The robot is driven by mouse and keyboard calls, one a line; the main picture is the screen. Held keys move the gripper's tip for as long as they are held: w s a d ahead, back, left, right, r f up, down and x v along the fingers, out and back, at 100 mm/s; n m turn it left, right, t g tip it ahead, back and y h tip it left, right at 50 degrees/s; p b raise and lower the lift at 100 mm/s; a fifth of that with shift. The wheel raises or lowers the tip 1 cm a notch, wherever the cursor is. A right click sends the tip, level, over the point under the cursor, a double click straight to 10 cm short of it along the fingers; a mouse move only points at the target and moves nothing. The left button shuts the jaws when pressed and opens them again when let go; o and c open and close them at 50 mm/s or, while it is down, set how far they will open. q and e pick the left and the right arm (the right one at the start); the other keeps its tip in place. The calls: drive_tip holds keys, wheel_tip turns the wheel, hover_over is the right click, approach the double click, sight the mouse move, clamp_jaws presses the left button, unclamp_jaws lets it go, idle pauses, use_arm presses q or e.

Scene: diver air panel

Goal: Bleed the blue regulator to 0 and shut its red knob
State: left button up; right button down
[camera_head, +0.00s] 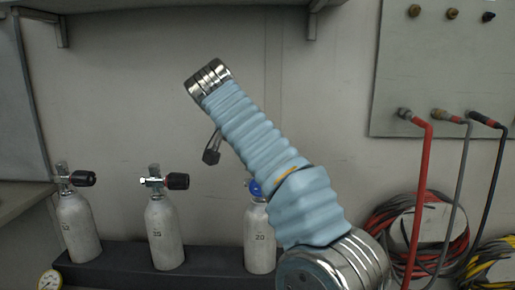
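A small blue part (254,187) shows at the top of the right-hand grey cylinder (258,240). It may belong to the blue regulator, but an arm of mine in a light blue sleeve crosses in front and hides the rest of that valve. No red knob can be made out there. A small dark piece (211,156) on a thin stem sticks out from behind the sleeve; I cannot tell what it is. Neither gripper can be made out. A round gauge (50,280) is cut off at the bottom left, its reading too small to tell.
Two more grey cylinders, the left one (78,228) and the middle one (164,233), stand upright with dark-knobbed valves on a dark rack (115,252). A panel (440,75) at the right carries red, grey and black hoses. Coiled hoses hang below. A shelf (180,15) is overhead.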

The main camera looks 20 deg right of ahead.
idle(0.5)
drive_tip(key=c, duration=1)
unclamp_jaws()
